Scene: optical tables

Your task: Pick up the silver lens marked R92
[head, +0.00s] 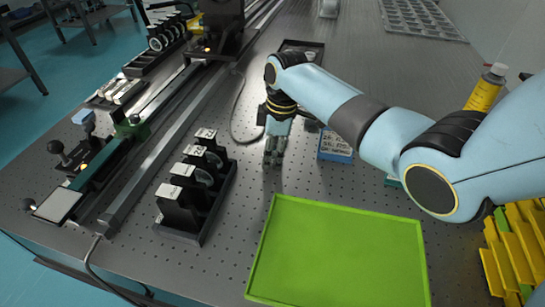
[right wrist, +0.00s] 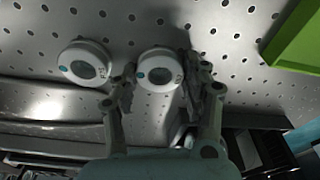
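Two round silver-rimmed lenses lie in the right wrist view. One lens (right wrist: 160,68) is between the fingertips of my right gripper (right wrist: 158,90); the other lens (right wrist: 85,63) lies apart to the left. Each has a teal dot, and the nearer one carries small marking too small to read. My right gripper is open, with a finger on each side of the nearer lens. I cannot tell whether the fingers touch it. In the head view my right gripper (head: 275,150) points down at the table, and the lenses there are hidden or too small to tell.
A green tray (head: 345,203) lies in front on the perforated table. A black holder (head: 196,190) with labelled upright optics stands to the left, beside a long rail (head: 165,155). A blue box (head: 334,147) is right of my gripper. A yellow bottle (head: 487,88) stands at the right.

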